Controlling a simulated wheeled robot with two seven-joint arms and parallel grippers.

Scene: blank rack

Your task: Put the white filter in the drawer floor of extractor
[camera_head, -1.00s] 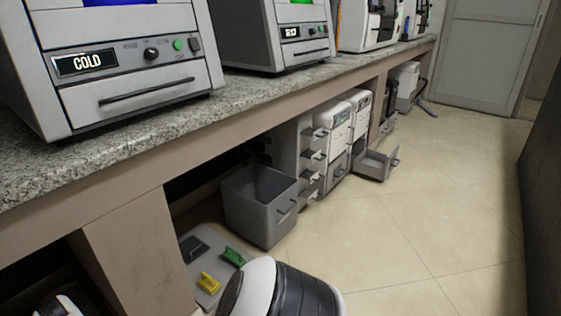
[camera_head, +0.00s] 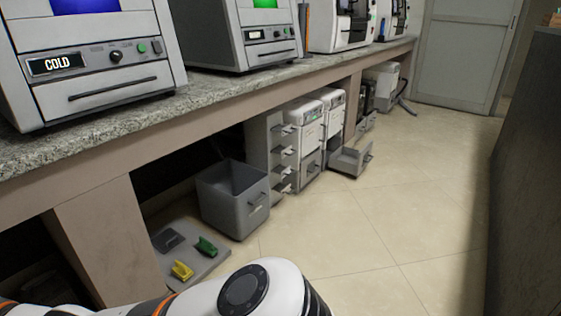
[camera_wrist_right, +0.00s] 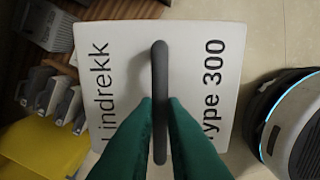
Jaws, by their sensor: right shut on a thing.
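In the right wrist view, my right gripper (camera_wrist_right: 160,112) has green fingertips shut on the dark bar handle (camera_wrist_right: 160,75) of a white panel (camera_wrist_right: 125,50). Its black lettering reads "Lindrekk" and "Type 300". It looks like the white filter; its depth is hidden. In the head view, white-grey machines (camera_head: 305,115) stand under the counter. One has a grey drawer (camera_head: 350,162) pulled out low, close to the floor; which machine is the extractor I cannot tell for sure. The held panel does not show in the head view. My left gripper is not in view.
A grey open bin (camera_head: 232,200) stands under the counter, with a grey board (camera_head: 195,262) bearing yellow (camera_head: 182,270) and green (camera_head: 206,246) pieces before it. Machines line the countertop (camera_head: 110,128).

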